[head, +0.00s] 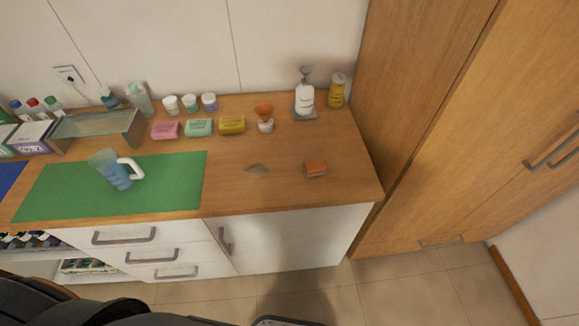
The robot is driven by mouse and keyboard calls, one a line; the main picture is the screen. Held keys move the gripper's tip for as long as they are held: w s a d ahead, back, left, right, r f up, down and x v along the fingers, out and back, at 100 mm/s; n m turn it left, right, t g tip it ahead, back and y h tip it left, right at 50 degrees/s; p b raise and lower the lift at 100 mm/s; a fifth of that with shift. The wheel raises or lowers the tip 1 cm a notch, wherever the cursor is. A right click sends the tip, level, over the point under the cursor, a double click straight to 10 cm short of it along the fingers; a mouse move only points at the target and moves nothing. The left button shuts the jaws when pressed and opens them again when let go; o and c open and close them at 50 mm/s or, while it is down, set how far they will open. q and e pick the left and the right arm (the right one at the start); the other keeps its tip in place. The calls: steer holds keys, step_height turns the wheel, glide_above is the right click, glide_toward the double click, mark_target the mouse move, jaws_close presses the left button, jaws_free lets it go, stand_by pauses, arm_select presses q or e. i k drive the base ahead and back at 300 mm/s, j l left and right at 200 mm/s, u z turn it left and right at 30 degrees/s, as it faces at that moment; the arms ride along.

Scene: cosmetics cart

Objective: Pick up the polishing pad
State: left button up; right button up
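A small orange-brown block (315,168), which looks like the polishing pad, lies on the wooden counter (340,190) near its right front part. A flat greyish piece (257,171) lies to the left of it, apart from it; I cannot tell what it is. Neither gripper is in view.
A green mat (170,190) with a blue pitcher (116,170) covers the left part. Soap packs (198,127), small jars (190,104), an orange-topped item (265,115), a pump bottle (305,95) and a yellow bottle (336,92) stand behind. A tall wooden cabinet (420,110) borders the right.

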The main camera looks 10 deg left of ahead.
mark_target(317, 166)
steer(key=z, duration=1.75)
steer(key=k+j, duration=0.2)
steer(key=k, duration=0.25)
steer(key=k+j, duration=0.25)
steer(key=k, duration=0.2)
